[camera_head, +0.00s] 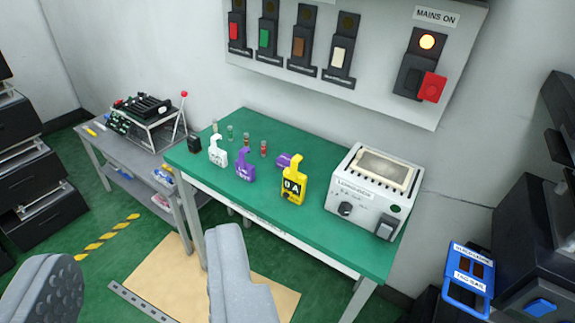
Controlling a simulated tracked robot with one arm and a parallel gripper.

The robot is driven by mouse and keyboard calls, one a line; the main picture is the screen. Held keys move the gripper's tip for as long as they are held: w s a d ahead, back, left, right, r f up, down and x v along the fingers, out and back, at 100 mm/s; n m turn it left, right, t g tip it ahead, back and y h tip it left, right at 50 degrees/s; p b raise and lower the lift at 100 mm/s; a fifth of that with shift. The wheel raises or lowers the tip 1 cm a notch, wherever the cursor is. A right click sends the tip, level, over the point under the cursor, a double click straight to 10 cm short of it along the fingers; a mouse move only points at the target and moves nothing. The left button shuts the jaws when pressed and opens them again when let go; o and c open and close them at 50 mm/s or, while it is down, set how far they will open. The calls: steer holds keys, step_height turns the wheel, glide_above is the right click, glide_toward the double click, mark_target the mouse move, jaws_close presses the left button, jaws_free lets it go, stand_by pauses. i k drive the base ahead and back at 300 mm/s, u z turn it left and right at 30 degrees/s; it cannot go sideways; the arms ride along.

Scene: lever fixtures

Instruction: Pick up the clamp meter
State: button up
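A yellow clamp meter (292,187) with a dark display reading "0 A" stands upright near the front edge of the green-topped table (330,235). Its hooked jaw points up. My gripper (143,250) is open and empty, with one finger at the lower left and the other at the bottom centre. The gripper is in the foreground, to the left of the meter and lower in the picture, apart from it. Nothing covers the meter.
Purple (244,166) and white (217,152) hook-topped items stand left of the meter, with a purple block (283,160) just behind it. A white box with a knob (372,195) stands to the right. A switch panel (370,65) hangs above. The table's front right is clear.

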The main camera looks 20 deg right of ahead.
mark_target(293, 182)
steer(key=z, duration=0.4)
steer(key=i, duration=0.95)
steer(key=z, duration=0.55)
